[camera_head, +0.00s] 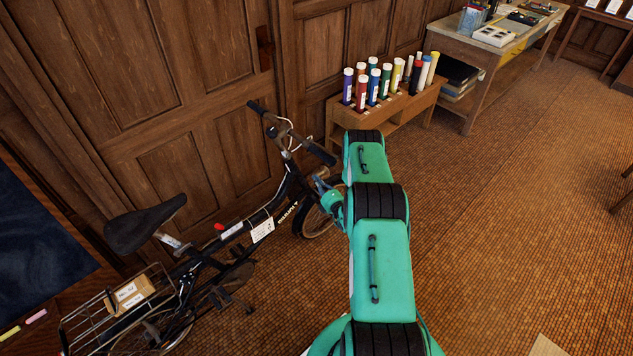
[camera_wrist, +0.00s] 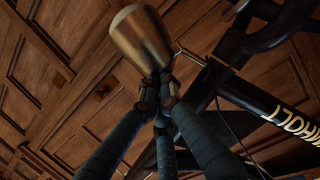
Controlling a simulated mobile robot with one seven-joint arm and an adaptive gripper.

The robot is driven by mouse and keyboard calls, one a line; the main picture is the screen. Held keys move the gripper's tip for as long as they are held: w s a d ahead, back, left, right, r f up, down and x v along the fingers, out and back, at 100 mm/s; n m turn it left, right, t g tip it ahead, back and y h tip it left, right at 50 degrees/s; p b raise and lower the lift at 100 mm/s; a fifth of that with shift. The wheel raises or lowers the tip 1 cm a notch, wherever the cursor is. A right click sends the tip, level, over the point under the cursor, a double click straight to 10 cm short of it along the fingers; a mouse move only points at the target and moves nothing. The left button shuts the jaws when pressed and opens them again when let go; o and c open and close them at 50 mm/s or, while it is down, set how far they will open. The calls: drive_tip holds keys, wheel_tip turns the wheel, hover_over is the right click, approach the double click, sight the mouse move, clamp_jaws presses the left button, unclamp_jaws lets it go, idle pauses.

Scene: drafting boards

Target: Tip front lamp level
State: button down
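The front lamp (camera_wrist: 140,38), a brass-coloured cup with a pale face, shows at the top of the wrist view. It is tilted in that picture, its narrow end toward my gripper. My gripper (camera_wrist: 159,92) has its dark fingers drawn together, with the tips right at the lamp's narrow end. I cannot tell whether they touch the lamp or only overlap it in the picture. The black bicycle (camera_head: 262,217) stands by the panelled wall in the head view. My arm reaches to its front end, and the lamp is not clearly seen there.
A wooden rack (camera_head: 405,103) of several coloured tubes stands beyond the bicycle, with a workbench (camera_head: 460,43) behind it. Dark frame tubes (camera_wrist: 235,90) lie close to the right of my fingers in the wrist view.

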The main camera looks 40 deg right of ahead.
drive_tip(key=shift+s, duration=0.15)
drive_tip(key=p+v, duration=0.1)
drive_tip(key=v, duration=0.8)
drive_tip(key=shift+s, duration=0.35)
drive_tip(key=d+f+n+g+y, duration=0.2)
drive_tip(key=d+n, duration=0.3)
drive_tip(key=n, duration=0.5)
drive_tip(key=d+f+n+g+y, duration=0.2)
drive_tip(key=d+n+g+y, duration=0.1)
drive_tip(key=n, duration=0.7)
drive_tip(key=shift+d+f+g+p, duration=0.3)
drive_tip(key=shift+d+f+p, duration=0.1)
drive_tip(key=shift+d, duration=0.45)
